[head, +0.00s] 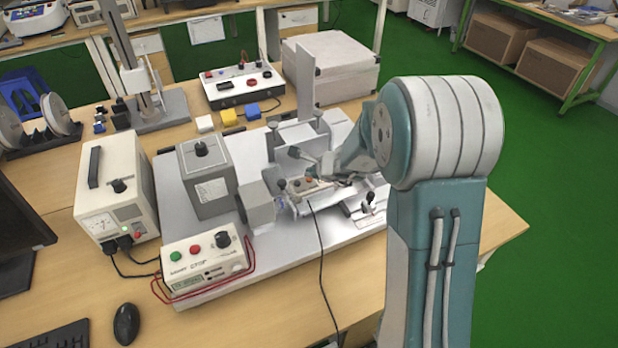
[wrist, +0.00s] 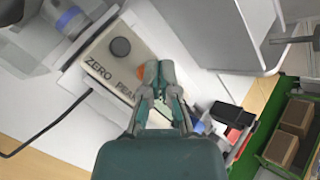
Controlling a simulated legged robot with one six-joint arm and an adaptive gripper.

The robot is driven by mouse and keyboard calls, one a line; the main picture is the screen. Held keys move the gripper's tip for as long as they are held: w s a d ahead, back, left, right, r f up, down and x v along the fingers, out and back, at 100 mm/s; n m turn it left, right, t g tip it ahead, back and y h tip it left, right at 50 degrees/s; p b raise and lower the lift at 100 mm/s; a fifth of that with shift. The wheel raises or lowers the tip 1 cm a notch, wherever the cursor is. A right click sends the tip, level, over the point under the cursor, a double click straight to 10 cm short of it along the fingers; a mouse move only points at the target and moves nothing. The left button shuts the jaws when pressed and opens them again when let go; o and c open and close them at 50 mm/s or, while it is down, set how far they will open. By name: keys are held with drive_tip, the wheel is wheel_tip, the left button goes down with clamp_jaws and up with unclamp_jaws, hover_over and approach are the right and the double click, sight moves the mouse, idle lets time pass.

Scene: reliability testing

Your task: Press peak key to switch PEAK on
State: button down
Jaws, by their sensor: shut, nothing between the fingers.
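A beige key box (wrist: 106,58) marked ZERO and PEAK lies in the upper left of the wrist view. It also shows small in the head view (head: 301,189), in the fixture on the grey base plate. A round black key (wrist: 120,46) sits by the ZERO end. An orange key (wrist: 140,72) sits at the PEAK end, partly hidden by a fingertip. My gripper (wrist: 158,70) is shut and empty, its tips over the box's right end beside the orange key. I cannot tell whether they touch it. In the head view my arm hides part of the fixture.
A grey box (head: 207,190) and a control box with red and green buttons (head: 203,262) stand left of the fixture. A white case (head: 335,70) is behind it. A black cable (head: 322,262) runs from the fixture towards the front. An upright plate (head: 304,80) rises behind.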

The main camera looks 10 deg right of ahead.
drive_tip(key=shift+f, duration=0.4)
idle(0.4)
drive_tip(key=shift+r, duration=0.9)
drive_tip(key=shift+r, duration=3)
